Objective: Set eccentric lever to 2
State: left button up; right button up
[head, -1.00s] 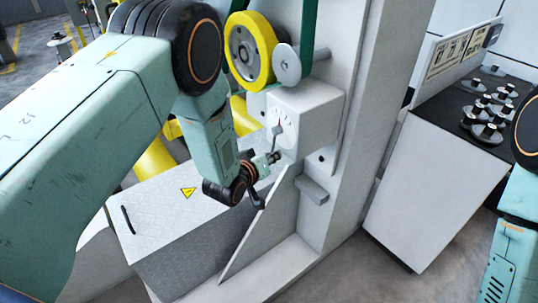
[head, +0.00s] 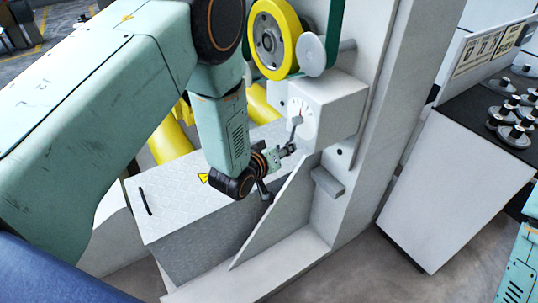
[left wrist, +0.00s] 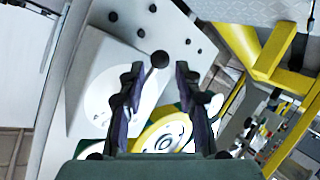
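The eccentric lever (head: 296,123) is a small grey lever on the dial face of a white box (head: 335,103) on the machine column. The dial's numbers are too small to read, so its setting cannot be told. My left gripper (head: 289,149) is just below the lever in the head view. In the left wrist view the fingers of my left gripper (left wrist: 160,72) are apart, with a dark round knob (left wrist: 161,59) showing between their tips. I cannot tell whether they touch it. The pale dial (left wrist: 103,93) shows left of the fingers. My right gripper is out of view.
A yellow-rimmed wheel (head: 273,40) and a grey roller (head: 311,54) sit above the box. A grey plate-topped cabinet (head: 180,215) and a slanted white panel (head: 272,215) lie below my left arm. A dark-topped counter with metal parts (head: 513,112) stands at the right.

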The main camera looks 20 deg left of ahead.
pick_arm(q)
jog(key=v, duration=0.8)
jog(key=shift+s+r, duration=0.2)
jog(key=shift+s, duration=0.05)
jog(key=shift+a, duration=0.15)
jog(key=s+a+f+m+g+y, duration=0.1)
jog(key=s+f+g, duration=0.3)
jog(key=s, duration=0.7)
jog(key=s+a+f+m+g+y, duration=0.1)
jog(key=s+a+f+g, duration=0.1)
jog(key=s+f+g, duration=0.2)
jog(key=s+a+f+m+g, duration=0.1)
jog(key=s+f+g, duration=0.4)
jog(key=s, duration=1.4)
notch_tip(320, 180, down, 4)
jog(key=shift+a+f+y, duration=0.2)
jog(key=shift+a+y, duration=0.2)
jog(key=shift+a, duration=0.1)
